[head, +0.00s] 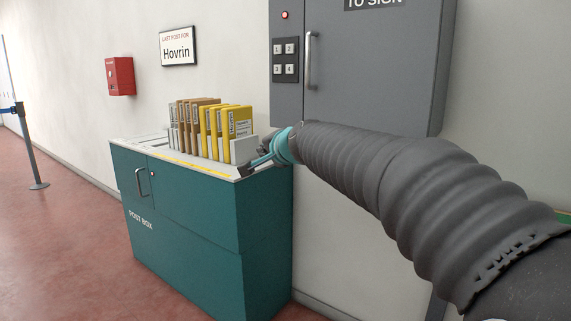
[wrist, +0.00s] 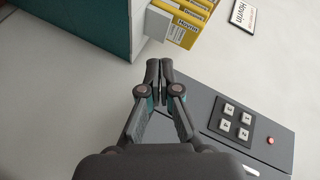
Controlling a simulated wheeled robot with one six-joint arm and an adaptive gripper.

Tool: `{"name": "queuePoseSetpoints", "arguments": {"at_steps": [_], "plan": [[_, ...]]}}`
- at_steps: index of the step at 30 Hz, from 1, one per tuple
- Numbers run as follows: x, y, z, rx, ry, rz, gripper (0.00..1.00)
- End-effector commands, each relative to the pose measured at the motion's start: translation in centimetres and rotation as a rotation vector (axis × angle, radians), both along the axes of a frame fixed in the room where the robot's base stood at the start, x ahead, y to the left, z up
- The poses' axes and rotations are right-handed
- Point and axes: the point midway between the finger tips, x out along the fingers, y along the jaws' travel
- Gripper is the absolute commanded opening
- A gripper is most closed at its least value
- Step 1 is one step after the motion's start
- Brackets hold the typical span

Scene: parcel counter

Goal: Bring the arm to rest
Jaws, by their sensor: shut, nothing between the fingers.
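My arm reaches in from the right of the head view, stretched toward the back end of the teal post box cabinet (head: 185,225). My gripper (head: 245,170) shows there small and partly hidden, by the right end of the cabinet's top. In the wrist view my gripper (wrist: 159,68) has its two fingertips together with nothing between them. The wrist view looks at the wall, with the cabinet's teal side (wrist: 90,25) at upper left and the grey locker at lower right.
Upright yellow and brown parcels (head: 238,122) stand in a row on the cabinet. A grey wall locker (head: 370,65) with a keypad (head: 285,60) and handle hangs behind my arm. A red box (head: 120,76) and a Hovrin sign (head: 178,46) are on the wall.

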Motion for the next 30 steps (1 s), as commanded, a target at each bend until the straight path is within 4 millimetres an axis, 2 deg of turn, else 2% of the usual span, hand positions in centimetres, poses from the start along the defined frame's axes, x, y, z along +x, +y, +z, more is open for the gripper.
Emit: {"name": "queuePoseSetpoints", "arguments": {"at_steps": [1,3,6,11,15,21,24,27,30], "plan": [[-1.9,-0.3,-2.7,-0.106,0.038,0.052,0.00],[-4.8,-1.2,-6.2,-0.250,0.091,0.126,0.00],[-9.3,-3.3,-10.5,-0.431,0.162,0.221,0.00],[-17.0,-7.7,-16.2,-0.671,0.272,0.352,0.00],[-24.1,-11.9,-20.4,-0.838,0.368,0.442,0.00],[-33.2,-17.4,-24.8,-0.998,0.480,0.493,0.00],[-36.2,-19.2,-26.0,-1.031,0.502,0.470,0.00],[-37.8,-20.2,-26.2,-1.041,0.492,0.431,0.00],[-38.4,-20.6,-25.5,-1.037,0.468,0.393,0.00]]}}
